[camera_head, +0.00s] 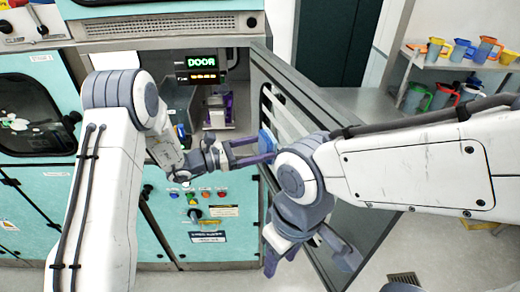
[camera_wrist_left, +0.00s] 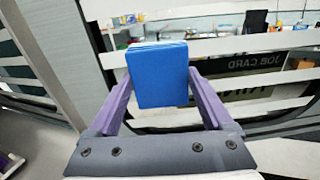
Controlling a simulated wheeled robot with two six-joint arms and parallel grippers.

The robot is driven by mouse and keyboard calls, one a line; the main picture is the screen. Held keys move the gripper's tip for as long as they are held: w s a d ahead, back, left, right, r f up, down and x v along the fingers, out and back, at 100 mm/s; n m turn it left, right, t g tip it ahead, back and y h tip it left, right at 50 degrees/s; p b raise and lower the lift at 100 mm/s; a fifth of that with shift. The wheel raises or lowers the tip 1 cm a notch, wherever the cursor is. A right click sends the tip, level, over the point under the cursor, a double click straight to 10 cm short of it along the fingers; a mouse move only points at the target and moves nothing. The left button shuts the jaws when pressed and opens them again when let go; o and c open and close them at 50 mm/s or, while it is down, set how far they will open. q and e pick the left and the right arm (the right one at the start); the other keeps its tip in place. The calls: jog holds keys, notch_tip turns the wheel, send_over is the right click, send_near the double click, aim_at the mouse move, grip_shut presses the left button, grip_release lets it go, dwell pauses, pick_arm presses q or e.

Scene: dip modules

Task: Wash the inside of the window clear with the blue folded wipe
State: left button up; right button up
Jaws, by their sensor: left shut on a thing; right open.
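The blue folded wipe (camera_wrist_left: 157,75) is held between the purple fingers of my left gripper (camera_wrist_left: 158,95). In the head view the wipe (camera_head: 266,140) is a small blue edge beside the inner face of the open door. My left gripper (camera_head: 258,150) is shut on it. The window (camera_head: 284,112) is in that door, and pale bands cross it. In the left wrist view the window (camera_wrist_left: 215,47) shows pale stripes behind the wipe. I cannot tell whether the wipe touches the glass. My right gripper (camera_head: 308,258) is open and empty, low in front of the door.
The teal machine (camera_head: 105,190) stands behind my left arm, with a lit DOOR display (camera_head: 201,62) and coloured buttons. The open door (camera_head: 350,225) reaches toward the front right. A shelf (camera_head: 440,61) with coloured jugs stands at the right.

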pick_arm(q)
jog(key=shift+v, duration=2.95)
jog(key=v, duration=0.3)
jog(key=shift+r+b, duration=0.1)
jog(key=shift+b, duration=0.3)
